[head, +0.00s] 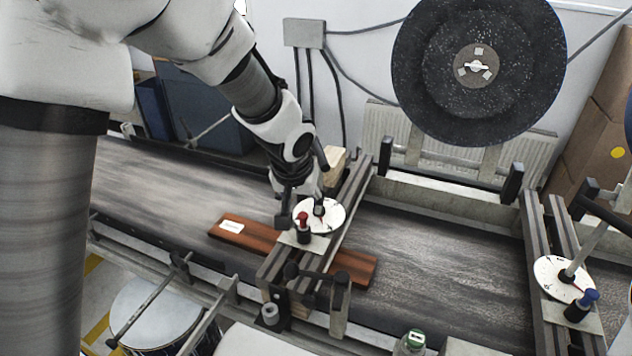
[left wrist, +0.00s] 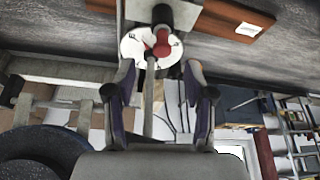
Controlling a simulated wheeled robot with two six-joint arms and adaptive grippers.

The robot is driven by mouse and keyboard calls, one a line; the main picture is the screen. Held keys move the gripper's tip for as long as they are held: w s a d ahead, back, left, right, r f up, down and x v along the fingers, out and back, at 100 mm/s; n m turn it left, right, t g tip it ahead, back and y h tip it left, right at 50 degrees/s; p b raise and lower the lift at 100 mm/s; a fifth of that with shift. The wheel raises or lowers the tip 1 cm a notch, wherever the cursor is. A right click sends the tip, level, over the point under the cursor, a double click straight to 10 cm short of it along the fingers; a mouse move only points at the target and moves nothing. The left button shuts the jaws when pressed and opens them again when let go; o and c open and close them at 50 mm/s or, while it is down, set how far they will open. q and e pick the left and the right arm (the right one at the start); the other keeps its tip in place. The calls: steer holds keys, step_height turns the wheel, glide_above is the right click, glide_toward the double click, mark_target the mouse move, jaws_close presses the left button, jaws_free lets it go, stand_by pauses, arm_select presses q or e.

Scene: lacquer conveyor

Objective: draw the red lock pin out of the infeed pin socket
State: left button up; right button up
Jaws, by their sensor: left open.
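The red lock pin (head: 303,219) stands in the dark infeed pin socket (head: 304,236) on a small plate in front of a white dial (head: 334,219). My left gripper (head: 297,205) is just behind the pin, pointing down. In the left wrist view the open fingers (left wrist: 161,78) are spread apart with nothing held. The red pin (left wrist: 161,43) shows beyond the fingertips, roughly centred between them, with the dark socket (left wrist: 162,15) behind it. I cannot tell the exact gap to the pin. My right gripper is not in view.
A reddish-brown board (head: 351,266) with a white label lies on the dark conveyor belt (head: 430,245), under the infeed rails (head: 349,205). At the right, a blue pin (head: 589,297) stands beside another white dial (head: 552,272). A large black disc (head: 430,95) is on the back wall.

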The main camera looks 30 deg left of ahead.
mark_target(302, 216)
arm_select(q)
steer(key=shift+w+f, duration=0.1)
steer(key=shift+f, duration=0.1)
steer(key=f, duration=0.3)
steer(key=shift+s+a+f, duration=0.15)
steer(key=shift+s+a, duration=0.05)
steer(key=w+f, duration=0.2)
steer(key=shift+a+f+b, duration=0.15)
steer(key=shift+f+b, duration=0.15)
steer(key=shift+b, duration=0.1)
steer(key=shift+w+f, duration=0.2)
steer(key=shift+f, duration=0.05)
steer(key=shift+s+r, duration=0.3)
steer(key=shift+s, duration=0.1)
steer(key=shift+c, duration=1.4)
jaws_close()
